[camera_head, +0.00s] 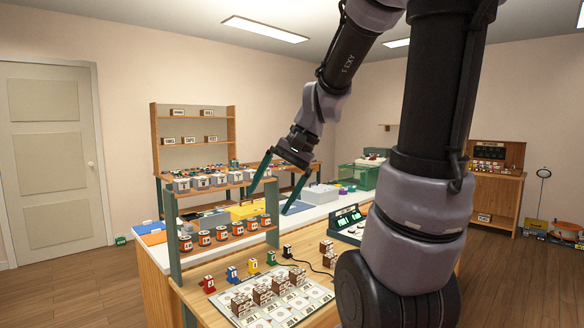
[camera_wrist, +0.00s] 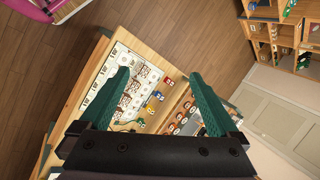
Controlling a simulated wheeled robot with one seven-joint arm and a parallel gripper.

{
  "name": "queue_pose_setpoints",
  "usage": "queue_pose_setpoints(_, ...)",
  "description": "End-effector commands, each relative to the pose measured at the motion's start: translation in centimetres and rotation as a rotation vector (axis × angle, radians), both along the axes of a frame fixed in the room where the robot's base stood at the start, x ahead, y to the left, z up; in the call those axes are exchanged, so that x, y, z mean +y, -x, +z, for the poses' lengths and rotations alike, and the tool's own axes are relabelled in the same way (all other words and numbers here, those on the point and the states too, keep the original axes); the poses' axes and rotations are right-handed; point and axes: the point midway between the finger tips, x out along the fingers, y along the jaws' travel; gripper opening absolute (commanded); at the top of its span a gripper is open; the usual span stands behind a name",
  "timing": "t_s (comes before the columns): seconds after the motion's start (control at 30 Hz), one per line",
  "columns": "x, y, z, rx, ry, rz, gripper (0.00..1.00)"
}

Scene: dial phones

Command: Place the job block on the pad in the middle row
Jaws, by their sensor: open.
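Several brown-and-white blocks stand in a row on a white printed board (camera_head: 318,291) on the wooden counter; one is the block (camera_head: 262,291). Two similar blocks, such as the far block (camera_head: 326,246), stand off the board at its right. I cannot tell which is the job block. The board has rows of printed pads, partly hidden by blocks. My gripper (camera_head: 268,203) is open and empty, above the counter near the shelf rack. In the wrist view my gripper (camera_wrist: 159,75) has its green fingers spread, with the board (camera_wrist: 104,80) beyond, partly covered by the left finger.
Small red, blue, green, yellow and black pieces, such as the blue piece (camera_head: 232,274), line the board's back edge. A two-tier rack (camera_head: 222,240) of labelled orange and grey items stands behind. A dark green console (camera_head: 347,220) with displays is at the right.

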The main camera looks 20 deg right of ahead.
Motion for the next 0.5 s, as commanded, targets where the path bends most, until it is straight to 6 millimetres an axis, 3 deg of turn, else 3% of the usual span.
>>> queue_pose_setpoints(0.2,-0.7,4.5,4.2,-0.264,0.234,0.085,0.97)
queue_pose_setpoints(0.5,-1.7,6.9,6.6,-0.446,0.360,0.115,0.97)
